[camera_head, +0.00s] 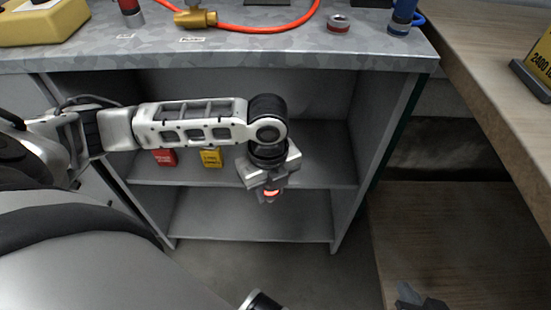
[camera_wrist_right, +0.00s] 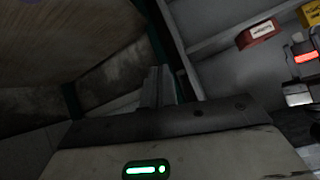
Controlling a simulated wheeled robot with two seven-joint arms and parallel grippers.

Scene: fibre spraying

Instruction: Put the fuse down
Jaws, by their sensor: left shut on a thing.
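My left gripper (camera_head: 270,192) hangs pointing down in front of the open cabinet, apart from its shelves. It is shut on the fuse, which is small and mostly hidden by the fingers and wrist from above. A red light glows on this gripper, which also shows at the right edge of the right wrist view (camera_wrist_right: 303,75). My right gripper (camera_head: 418,297) is low at the bottom right in the head view. In the right wrist view its fingers (camera_wrist_right: 159,87) are together with nothing seen between them.
A red labelled block (camera_head: 165,157) and a yellow labelled block (camera_head: 212,157) are at the middle shelf (camera_head: 315,165). The grey worktop (camera_head: 270,48) above carries a brass valve (camera_head: 195,18) and an orange hose (camera_head: 262,28). The lower shelf (camera_head: 250,215) looks empty. A wooden table (camera_head: 490,75) stands right.

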